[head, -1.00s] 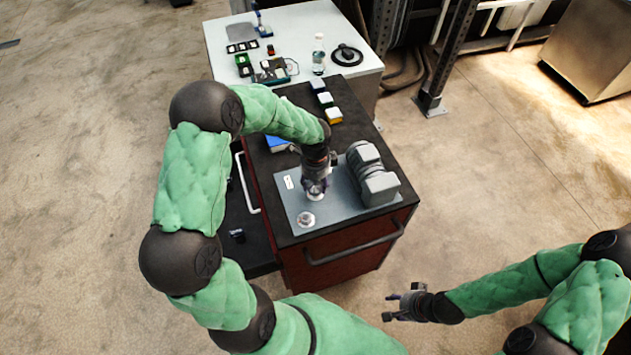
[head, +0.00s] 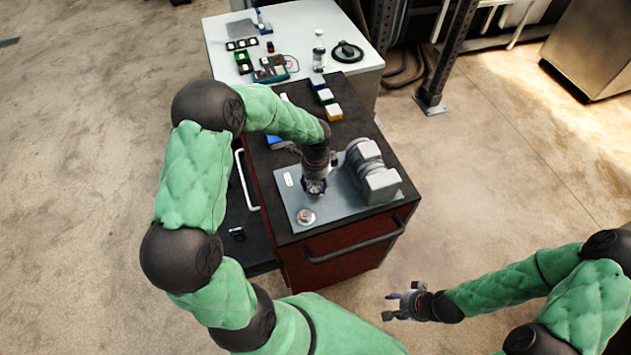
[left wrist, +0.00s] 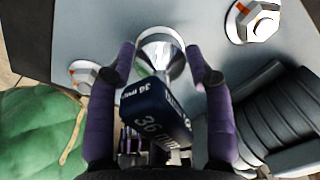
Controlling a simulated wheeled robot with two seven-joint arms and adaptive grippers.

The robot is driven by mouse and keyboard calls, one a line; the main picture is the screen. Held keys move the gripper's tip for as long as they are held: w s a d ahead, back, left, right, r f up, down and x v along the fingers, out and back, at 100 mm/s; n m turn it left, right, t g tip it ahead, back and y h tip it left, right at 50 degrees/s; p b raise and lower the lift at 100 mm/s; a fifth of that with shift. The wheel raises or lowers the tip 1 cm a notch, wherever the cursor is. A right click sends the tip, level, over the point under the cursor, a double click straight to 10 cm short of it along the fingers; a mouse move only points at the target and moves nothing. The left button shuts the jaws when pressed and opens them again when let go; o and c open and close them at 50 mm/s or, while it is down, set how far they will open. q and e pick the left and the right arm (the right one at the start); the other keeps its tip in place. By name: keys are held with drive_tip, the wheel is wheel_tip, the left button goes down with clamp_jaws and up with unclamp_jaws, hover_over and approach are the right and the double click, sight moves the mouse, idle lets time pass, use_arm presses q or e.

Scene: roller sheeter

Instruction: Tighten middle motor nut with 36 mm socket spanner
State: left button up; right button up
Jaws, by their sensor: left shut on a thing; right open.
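The 36 mm socket spanner (left wrist: 155,118) has a dark blue body with "36 mm" printed on it and a shiny metal socket end. My left gripper (left wrist: 163,68) is shut on it, with purple fingers on both sides. In the head view this gripper (head: 315,187) is low over the grey motor plate (head: 342,207), left of the grey motor (head: 373,172). One nut (head: 306,217) shows in front of the gripper. The left wrist view shows one nut (left wrist: 257,20) at upper right and another (left wrist: 84,74) at left. The socket end is between them; what lies under it is hidden. My right gripper (head: 402,304) is open and empty.
The plate lies on a dark-topped red cabinet (head: 345,250) with a front handle. Coloured boxes (head: 326,97) stand at its back. A white table (head: 290,25) behind holds tools, bottles and a black ring-shaped thing. The floor around my right gripper is clear.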

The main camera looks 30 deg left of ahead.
use_arm(q)
drive_tip(key=shift+f, duration=0.1)
idle(0.4)
drive_tip(key=shift+m+p, duration=1.1)
drive_tip(key=shift+m, duration=0.7)
drive_tip(key=shift+m+p, duration=1.6)
drive_tip(key=shift+m, duration=0.2)
